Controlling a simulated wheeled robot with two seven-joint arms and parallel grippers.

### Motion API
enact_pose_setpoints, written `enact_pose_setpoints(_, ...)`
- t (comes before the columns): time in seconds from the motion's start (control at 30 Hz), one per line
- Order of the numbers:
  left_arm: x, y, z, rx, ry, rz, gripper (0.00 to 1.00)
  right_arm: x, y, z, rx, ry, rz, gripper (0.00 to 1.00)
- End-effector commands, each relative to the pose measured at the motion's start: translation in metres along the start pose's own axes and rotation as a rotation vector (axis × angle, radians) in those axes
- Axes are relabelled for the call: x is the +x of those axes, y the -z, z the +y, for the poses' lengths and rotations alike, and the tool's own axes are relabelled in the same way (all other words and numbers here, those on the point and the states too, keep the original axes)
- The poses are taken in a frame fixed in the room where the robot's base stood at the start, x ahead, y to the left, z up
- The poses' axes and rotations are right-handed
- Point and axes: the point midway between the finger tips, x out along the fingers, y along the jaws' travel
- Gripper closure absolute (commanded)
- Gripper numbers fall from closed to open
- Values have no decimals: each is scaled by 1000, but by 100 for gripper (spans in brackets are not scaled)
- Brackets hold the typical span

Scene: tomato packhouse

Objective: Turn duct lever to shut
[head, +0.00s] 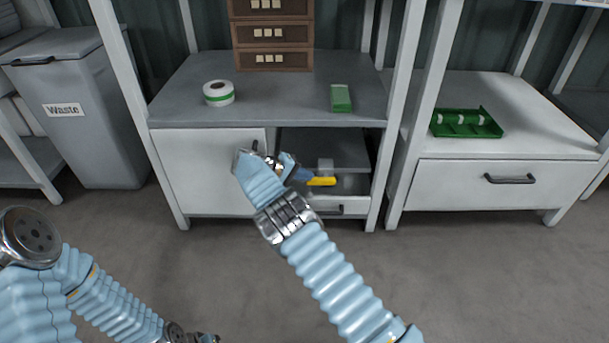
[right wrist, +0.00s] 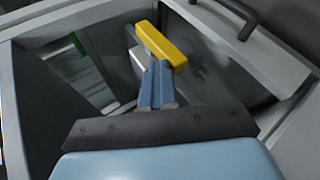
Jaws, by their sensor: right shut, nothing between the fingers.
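The duct lever's yellow handle (head: 321,181) shows in the open bay under the middle bench, just past my right gripper (head: 303,175). In the right wrist view, the yellow handle (right wrist: 162,46) is a bar lying slantwise across the tips of my right gripper (right wrist: 156,75). The fingers are shut with nothing between them. The tips overlap or touch the handle; I cannot tell which. The lever's pivot and the duct are not clear behind the handle and fingers.
A pale block (head: 325,166) sits inside the bay behind the handle. A cabinet door (head: 200,170) is left of the bay, a drawer (head: 350,210) below. The bench top (head: 275,97) holds a tape roll (head: 218,93) and green box (head: 340,98). A waste bin (head: 75,150) stands left.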

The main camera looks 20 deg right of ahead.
Motion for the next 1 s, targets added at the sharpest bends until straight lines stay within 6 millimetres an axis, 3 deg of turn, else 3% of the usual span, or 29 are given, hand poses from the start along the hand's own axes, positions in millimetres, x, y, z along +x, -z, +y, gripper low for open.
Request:
enact_pose_setpoints(0.23, -2, 0, 1, 0, 0, 0, 57, -4, 1, 1, -1, 8, 4, 100)
enact_pose_setpoints(0.43, -11, 0, 4, 1, 0, -2, 57, -23, 0, 31, 2, 3, 4, 100)
enact_pose_setpoints(0.73, -22, -1, 8, 1, 0, -6, 57, -70, -42, 68, 0, 2, 3, 100)
enact_pose_setpoints(1.0, -28, -1, 10, 2, -1, -8, 57, -104, -93, 78, -2, 1, 2, 100)
